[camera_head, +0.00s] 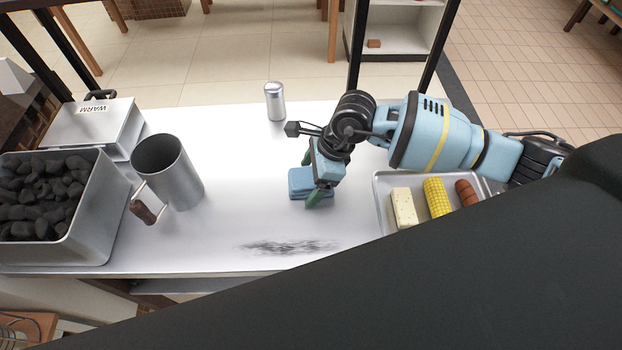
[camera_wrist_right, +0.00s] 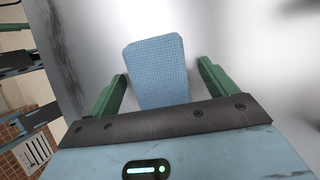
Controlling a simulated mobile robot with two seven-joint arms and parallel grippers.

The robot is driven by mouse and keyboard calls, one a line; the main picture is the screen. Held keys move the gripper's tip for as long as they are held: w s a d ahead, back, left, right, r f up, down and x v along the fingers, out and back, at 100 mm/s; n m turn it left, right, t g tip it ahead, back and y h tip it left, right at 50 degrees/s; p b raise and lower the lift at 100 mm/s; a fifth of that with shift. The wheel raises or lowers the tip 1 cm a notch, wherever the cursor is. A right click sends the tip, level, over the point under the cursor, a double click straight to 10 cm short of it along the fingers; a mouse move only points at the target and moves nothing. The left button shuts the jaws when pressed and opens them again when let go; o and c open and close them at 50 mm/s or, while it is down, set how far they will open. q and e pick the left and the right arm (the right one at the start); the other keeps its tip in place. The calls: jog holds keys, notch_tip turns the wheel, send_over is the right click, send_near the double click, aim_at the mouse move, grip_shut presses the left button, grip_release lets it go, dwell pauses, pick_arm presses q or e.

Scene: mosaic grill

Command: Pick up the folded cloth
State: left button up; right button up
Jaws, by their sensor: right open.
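The folded cloth (camera_head: 301,184) is a small blue block-like stack lying on the pale metal counter, near the middle of the head view. In the right wrist view the cloth (camera_wrist_right: 157,72) shows a fine grid pattern and lies between the two green fingers. My right gripper (camera_head: 314,196) is open and points down at the cloth, partly covering its right side in the head view. In the wrist view a gap shows between each finger of the gripper (camera_wrist_right: 162,82) and the cloth. I cannot tell how far the fingertips are above the counter. My left gripper is not in view.
A metal tray (camera_head: 383,184) with tofu-like block, corn and sausage stands to the right. A metal mug-like pitcher (camera_head: 177,172) and a bin of charcoal (camera_head: 95,229) stand left. A metal shaker (camera_head: 275,102) stands behind. A dark smudge (camera_head: 290,247) marks the clear counter in front.

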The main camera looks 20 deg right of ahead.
aim_at(305, 179)
jog(key=shift+f, duration=0.2)
dwell(0.3)
jog(key=c, duration=1.1)
jog(key=shift+o, duration=0.2)
jog(key=shift+r, duration=0.1)
jog(key=shift+r, duration=0.5)
jog(key=r, duration=0.3)
jog(key=shift+s+a, duration=0.1)
jog(key=shift+s, duration=0.25)
jog(key=s+a, duration=0.1)
jog(key=s, duration=0.4)
jog(key=s+a+r, duration=0.1)
jog(key=s, duration=0.4)
jog(key=s+a, duration=0.1)
jog(key=s, duration=0.3)
jog(key=shift+s+a+r+b, duration=0.2)
jog(key=shift+s+a+b, duration=0.1)
jog(key=shift+s+b, duration=0.1)
